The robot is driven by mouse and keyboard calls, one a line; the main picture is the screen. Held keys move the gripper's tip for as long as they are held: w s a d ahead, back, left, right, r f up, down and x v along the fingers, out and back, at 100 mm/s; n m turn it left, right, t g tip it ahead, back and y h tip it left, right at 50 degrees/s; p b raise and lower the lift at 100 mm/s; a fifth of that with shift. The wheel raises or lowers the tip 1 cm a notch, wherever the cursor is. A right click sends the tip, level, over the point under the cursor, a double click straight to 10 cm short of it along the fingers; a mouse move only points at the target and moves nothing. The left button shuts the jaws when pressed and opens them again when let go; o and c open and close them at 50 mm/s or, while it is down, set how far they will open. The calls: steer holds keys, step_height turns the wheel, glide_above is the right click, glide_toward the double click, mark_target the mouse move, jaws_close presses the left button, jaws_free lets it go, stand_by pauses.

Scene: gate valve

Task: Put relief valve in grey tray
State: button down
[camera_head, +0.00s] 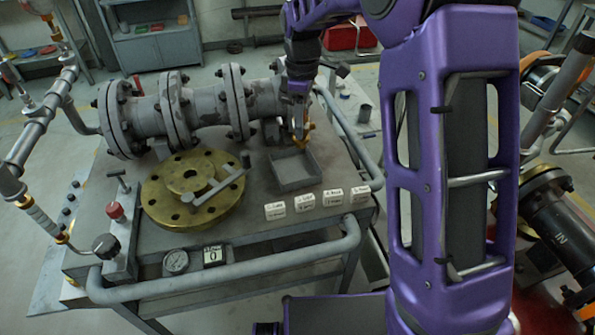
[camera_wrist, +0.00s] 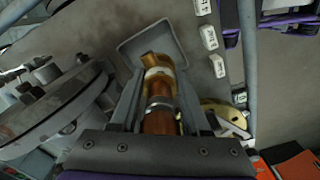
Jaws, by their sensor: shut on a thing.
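The relief valve (camera_wrist: 160,85) is a brass and copper-coloured fitting with a pale band. My gripper (camera_wrist: 160,112) is shut on it, with a finger on either side in the wrist view. In the head view my gripper (camera_head: 299,120) points down and the brass valve (camera_head: 301,134) shows at its tips. The grey tray (camera_head: 295,185) is a shallow square tray on the bench. The valve is over the tray's far edge in the head view; its exact height cannot be told. In the wrist view the tray (camera_wrist: 127,50) shows behind the valve and is partly hidden.
A large flanged pipe (camera_head: 200,105) lies along the back of the bench. A brass flange (camera_head: 192,190) with a grey tool on it sits left of the tray. Several white labelled blocks (camera_head: 304,200) stand in front of the tray. A gauge (camera_head: 176,262) is at the front.

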steer(key=shift+w+d+f, duration=0.1)
steer(key=shift+d+f, duration=0.05)
steer(key=shift+d, duration=0.15)
steer(key=shift+f, duration=0.3)
steer(key=b, duration=0.2)
glide_above(303, 175)
step_height(303, 175, down, 9)
steer(key=shift+f, duration=0.15)
steer(key=shift+f, duration=0.1)
steer(key=shift+f, duration=0.15)
steer(key=shift+c, duration=1.9)
jaws_free()
step_height(303, 175, up, 12)
steer(key=shift+r+p, duration=0.2)
steer(key=shift+p, duration=0.85)
